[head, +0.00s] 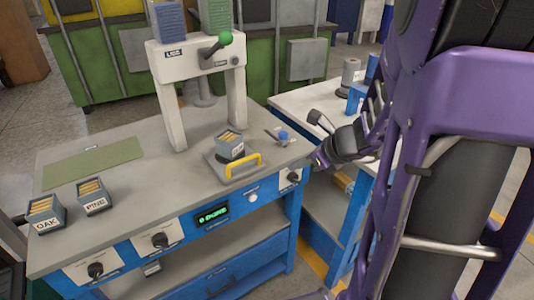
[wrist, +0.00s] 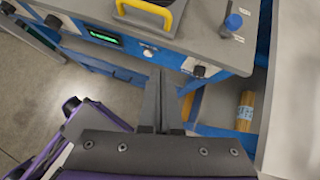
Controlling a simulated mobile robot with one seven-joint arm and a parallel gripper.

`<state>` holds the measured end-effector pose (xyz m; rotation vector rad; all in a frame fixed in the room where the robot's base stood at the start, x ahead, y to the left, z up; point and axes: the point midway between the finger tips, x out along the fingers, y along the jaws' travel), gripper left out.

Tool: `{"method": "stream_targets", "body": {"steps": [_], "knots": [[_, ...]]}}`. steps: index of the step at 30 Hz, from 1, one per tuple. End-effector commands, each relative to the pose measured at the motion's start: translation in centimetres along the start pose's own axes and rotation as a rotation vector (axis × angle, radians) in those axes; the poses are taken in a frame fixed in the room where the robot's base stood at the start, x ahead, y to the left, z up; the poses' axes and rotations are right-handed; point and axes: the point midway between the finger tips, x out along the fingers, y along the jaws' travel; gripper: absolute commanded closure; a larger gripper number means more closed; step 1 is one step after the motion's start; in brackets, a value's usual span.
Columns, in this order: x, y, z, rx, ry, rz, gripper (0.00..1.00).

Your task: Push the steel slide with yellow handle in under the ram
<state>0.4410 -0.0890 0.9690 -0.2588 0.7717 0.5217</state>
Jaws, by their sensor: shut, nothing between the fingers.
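The steel slide (head: 222,177) lies on the bench top in front of the white press frame (head: 175,90). Its yellow handle (head: 243,167) is on the near side, and a grey box of wooden pieces (head: 230,147) stands on it. The yellow handle (wrist: 150,14) also shows at the top of the wrist view, with the slide mostly cut off. My gripper (head: 318,160) is just off the bench's right front corner, right of the handle and apart from it. Its fingers (wrist: 161,82) are shut and empty.
Boxes marked OAK (head: 45,212) and PINE (head: 93,196) stand at the bench's left. A blue-topped item (head: 283,136) sits near the right edge, close to my gripper. Knobs and a green display (head: 212,215) line the front. A second table (head: 300,100) stands right.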

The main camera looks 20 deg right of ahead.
Motion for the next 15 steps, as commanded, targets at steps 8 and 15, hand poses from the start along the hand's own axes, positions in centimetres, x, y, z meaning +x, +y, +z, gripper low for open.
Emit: {"method": "stream_targets", "body": {"steps": [8,15], "knots": [[1.9,-0.3,-0.4,0.07,-0.016,-0.012,1.0],[7.0,-0.3,-0.5,0.066,-0.014,-0.01,1.0]]}}
